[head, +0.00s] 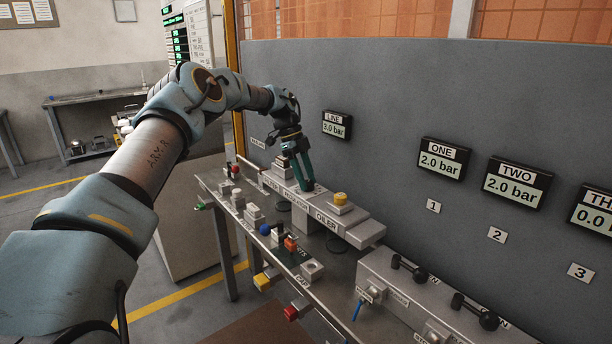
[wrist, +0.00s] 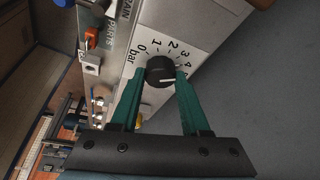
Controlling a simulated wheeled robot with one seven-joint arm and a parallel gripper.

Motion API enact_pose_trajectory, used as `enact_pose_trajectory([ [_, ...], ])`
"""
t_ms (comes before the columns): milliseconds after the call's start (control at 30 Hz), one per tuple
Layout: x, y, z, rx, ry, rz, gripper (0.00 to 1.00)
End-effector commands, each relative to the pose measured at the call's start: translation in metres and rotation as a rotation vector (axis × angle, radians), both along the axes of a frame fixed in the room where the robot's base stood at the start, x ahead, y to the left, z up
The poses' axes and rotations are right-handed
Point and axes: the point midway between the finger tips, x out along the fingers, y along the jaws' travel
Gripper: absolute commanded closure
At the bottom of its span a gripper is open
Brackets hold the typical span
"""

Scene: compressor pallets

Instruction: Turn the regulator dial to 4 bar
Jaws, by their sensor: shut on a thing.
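The regulator dial (wrist: 160,70) is a round black knob with a white mark, on a pale panel printed with 0 to 4 and "bar". The mark lies toward the right in the wrist view; which number it indicates is unclear. My gripper (wrist: 160,77) is shut on the dial, with one green finger on each side. In the head view my gripper (head: 306,186) points down at the regulator unit (head: 296,203), between filter and oiler, and hides the dial. The LINE display (head: 337,125) reads 3.0 bar.
The oiler's yellow cap (head: 340,199) stands just right of my gripper. Displays ONE (head: 442,160) and TWO (head: 513,184) read 2.0 bar. The grey wall panel (head: 400,90) rises behind. Small fittings and a red block (head: 290,245) lie on the bench in front.

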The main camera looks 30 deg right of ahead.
Motion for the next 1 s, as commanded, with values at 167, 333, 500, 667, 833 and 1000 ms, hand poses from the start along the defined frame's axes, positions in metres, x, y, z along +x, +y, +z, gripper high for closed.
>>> enact_pose_trajectory([
  [167, 0.0001, -0.0007, 0.0007, 0.0, -0.001, -0.043, 1.0],
  [333, -0.0001, -0.0006, 0.0002, 0.0, -0.001, -0.058, 1.0],
  [500, -0.0001, -0.0006, -0.0001, 0.0, -0.001, -0.059, 1.0],
  [667, -0.0001, -0.0006, -0.0001, 0.0, -0.001, -0.058, 1.0],
  [833, -0.0001, -0.0005, -0.0001, 0.0, -0.001, -0.058, 0.35],
  [1000, 0.0, -0.0005, -0.0001, 0.001, -0.001, -0.057, 0.24],
])
